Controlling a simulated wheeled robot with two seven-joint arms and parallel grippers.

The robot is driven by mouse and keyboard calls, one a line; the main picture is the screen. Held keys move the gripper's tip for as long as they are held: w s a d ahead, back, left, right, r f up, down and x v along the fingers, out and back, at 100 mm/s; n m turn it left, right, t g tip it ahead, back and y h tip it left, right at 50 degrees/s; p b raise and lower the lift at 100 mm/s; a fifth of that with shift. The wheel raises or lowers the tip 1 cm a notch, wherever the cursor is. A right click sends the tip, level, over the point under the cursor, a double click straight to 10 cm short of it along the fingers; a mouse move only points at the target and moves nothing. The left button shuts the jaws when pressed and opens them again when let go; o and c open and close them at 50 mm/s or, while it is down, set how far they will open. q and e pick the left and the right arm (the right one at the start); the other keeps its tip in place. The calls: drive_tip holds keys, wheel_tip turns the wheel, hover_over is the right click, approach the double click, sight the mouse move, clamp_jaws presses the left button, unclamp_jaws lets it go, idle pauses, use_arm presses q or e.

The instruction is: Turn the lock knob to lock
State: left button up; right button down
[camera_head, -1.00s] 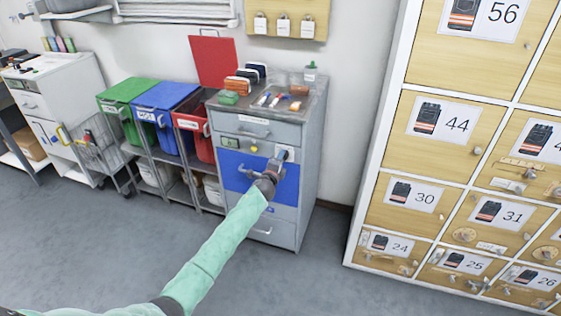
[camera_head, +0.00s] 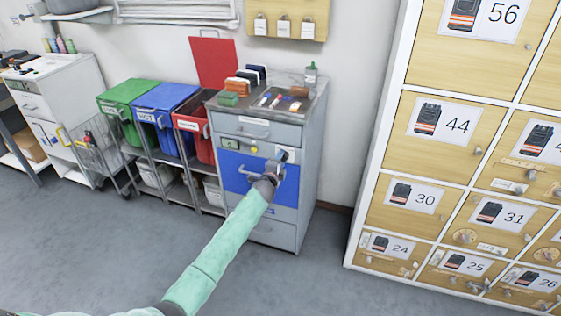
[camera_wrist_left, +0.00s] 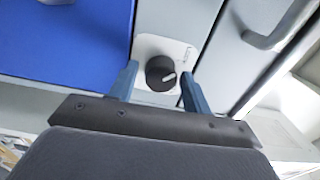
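The lock knob (camera_wrist_left: 160,73) is a round black knob with a white mark, on a pale plate (camera_wrist_left: 151,48) on the grey cabinet front. In the wrist view the mark points right and slightly up. My left gripper (camera_wrist_left: 158,76) is open, with one blue-grey finger on each side of the knob. Small gaps show between fingers and knob. In the head view my left gripper (camera_head: 277,164) is at the cabinet (camera_head: 309,150), in front of the plate beside the blue drawer (camera_head: 238,166), and largely hides the knob. My right gripper is not in view.
The cabinet top (camera_head: 262,106) holds small tools and a bottle (camera_head: 310,75). Red (camera_head: 203,145), blue and green bins stand to its left. Numbered wooden lockers (camera_head: 440,130) stand to the right. A drawer handle (camera_wrist_left: 283,22) lies close to the knob. The floor in front is clear.

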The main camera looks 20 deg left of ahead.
use_arm(q)
drive_tip(key=shift+o, duration=0.5)
drive_tip(key=shift+r, duration=0.1)
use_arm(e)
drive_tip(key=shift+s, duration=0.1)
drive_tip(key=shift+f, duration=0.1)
use_arm(q)
drive_tip(key=s, duration=0.7)
drive_tip(key=shift+s+b, duration=0.4)
drive_tip(key=shift+b, duration=0.05)
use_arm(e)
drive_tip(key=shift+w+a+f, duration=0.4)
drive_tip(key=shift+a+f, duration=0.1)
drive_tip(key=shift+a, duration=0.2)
use_arm(q)
drive_tip(key=shift+a, duration=0.15)
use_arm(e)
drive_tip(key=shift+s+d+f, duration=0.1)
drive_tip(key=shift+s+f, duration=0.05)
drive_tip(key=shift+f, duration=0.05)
